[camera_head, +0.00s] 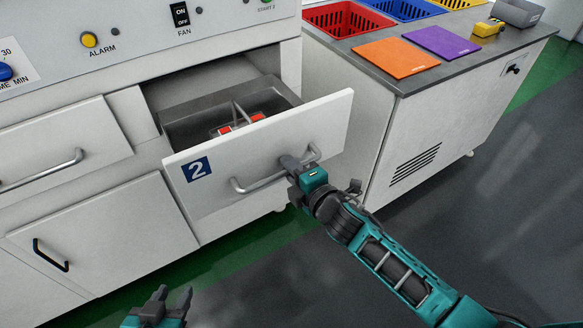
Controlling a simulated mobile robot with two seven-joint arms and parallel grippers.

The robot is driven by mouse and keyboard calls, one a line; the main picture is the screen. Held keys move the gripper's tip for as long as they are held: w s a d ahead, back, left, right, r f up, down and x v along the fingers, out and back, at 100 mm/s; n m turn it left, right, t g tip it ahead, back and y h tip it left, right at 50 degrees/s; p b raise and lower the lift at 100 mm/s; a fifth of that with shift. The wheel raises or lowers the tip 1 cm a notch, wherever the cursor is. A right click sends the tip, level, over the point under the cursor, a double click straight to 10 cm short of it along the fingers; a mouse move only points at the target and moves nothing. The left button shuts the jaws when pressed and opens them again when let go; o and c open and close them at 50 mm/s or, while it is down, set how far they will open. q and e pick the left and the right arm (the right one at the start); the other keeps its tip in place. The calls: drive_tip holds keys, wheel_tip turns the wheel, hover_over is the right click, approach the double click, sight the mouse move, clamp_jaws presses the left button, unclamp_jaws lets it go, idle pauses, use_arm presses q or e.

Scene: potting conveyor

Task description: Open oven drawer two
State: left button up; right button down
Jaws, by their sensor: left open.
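Oven drawer two (265,150) is a white-fronted drawer with a blue "2" label (196,169), pulled well out of the oven body. Inside it are a red item (240,124) and a grey upright piece. Its metal bar handle (258,184) runs across the front. My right gripper (297,164) is at the right part of this handle, with its dark fingers shut on the bar; the far finger is partly hidden. My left gripper (172,300) is open and empty at the bottom left, low and apart from the drawer.
To the left is another drawer (60,150) with a bar handle, slightly out, above a cabinet door (100,240). At right, a counter (440,80) holds red, blue and yellow bins, orange and purple mats and a yellow device. The floor in front is clear.

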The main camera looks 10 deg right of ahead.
drive_tip(key=c, duration=1.2)
unclamp_jaws()
drive_tip(key=shift+c, duration=0.2)
drive_tip(key=v, duration=1.3)
drive_tip(key=shift+f, duration=0.1)
drive_tip(key=s+d+f+m+g+h, duration=0.3)
drive_tip(key=s+f+m, duration=0.5)
drive_tip(key=m, duration=1.1)
wheel_tip(320, 180, down, 3)
drive_tip(key=shift+s+d+r+g, duration=0.15)
drive_tip(key=shift+s+d+g, duration=0.15)
drive_tip(key=shift+g, duration=0.1)
